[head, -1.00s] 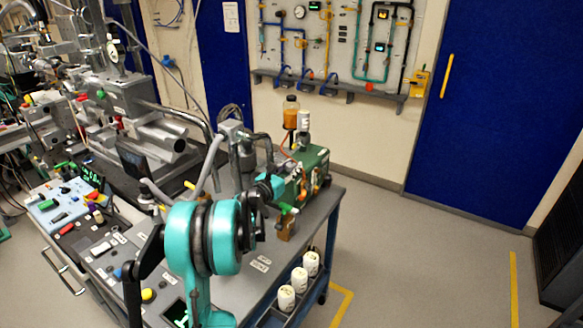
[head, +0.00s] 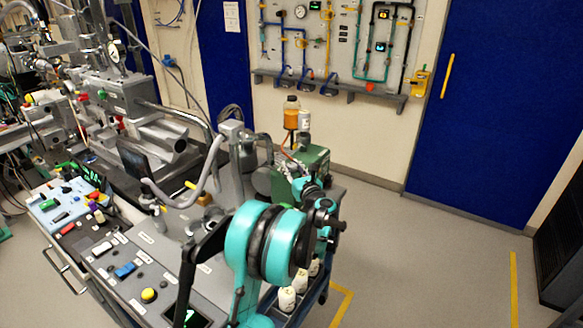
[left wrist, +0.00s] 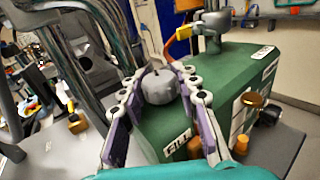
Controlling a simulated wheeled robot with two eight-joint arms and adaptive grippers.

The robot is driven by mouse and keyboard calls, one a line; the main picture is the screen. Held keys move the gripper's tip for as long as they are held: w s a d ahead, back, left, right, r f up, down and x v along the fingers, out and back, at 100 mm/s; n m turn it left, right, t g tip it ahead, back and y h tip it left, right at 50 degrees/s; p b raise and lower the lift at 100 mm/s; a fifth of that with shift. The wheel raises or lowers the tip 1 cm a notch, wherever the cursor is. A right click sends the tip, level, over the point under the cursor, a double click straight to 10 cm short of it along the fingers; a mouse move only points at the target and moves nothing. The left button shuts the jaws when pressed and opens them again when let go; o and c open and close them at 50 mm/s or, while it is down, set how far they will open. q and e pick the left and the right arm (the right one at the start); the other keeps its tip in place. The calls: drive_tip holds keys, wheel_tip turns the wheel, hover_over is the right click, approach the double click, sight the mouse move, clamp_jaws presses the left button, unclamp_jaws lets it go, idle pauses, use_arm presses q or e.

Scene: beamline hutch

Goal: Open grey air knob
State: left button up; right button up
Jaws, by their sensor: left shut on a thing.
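The grey air knob (left wrist: 158,87) is a round grey cap on top of the green box (left wrist: 215,75). In the left wrist view, my left gripper (left wrist: 160,73) has one finger on each side of the knob and is closed on it. In the head view, the green box (head: 312,165) stands at the far right of the bench. There my teal left arm rises in front of the box, and the knob and fingertips cannot be made out. My right gripper is in neither view.
A label reading FILL (left wrist: 178,141) and brass-coloured knobs (left wrist: 252,99) sit close to the fingers on the box. Cables hang at the left in the wrist view. An orange bottle (head: 291,112) stands behind the box. White bottles (head: 287,298) sit below the bench edge.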

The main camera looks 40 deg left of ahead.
use_arm(q)
drive_tip(key=n+g+y, duration=0.1)
drive_tip(key=n+g, duration=0.1)
drive_tip(key=g, duration=0.2)
drive_tip(key=n+g+y+p, duration=0.1)
drive_tip(key=n+g, duration=0.2)
drive_tip(key=g, duration=0.1)
drive_tip(key=shift+w+n, duration=0.1)
drive_tip(key=shift+n, duration=0.2)
drive_tip(key=n+g+p, duration=0.1)
drive_tip(key=n+g, duration=0.1)
drive_tip(key=g, duration=0.2)
drive_tip(key=n+g+h+p, duration=0.1)
drive_tip(key=n+g, duration=0.2)
drive_tip(key=g, duration=0.1)
drive_tip(key=shift+g+h, duration=0.3)
drive_tip(key=o, duration=1.2)
drive_tip(key=v, duration=1.1)
drive_tip(key=shift+d, duration=0.4)
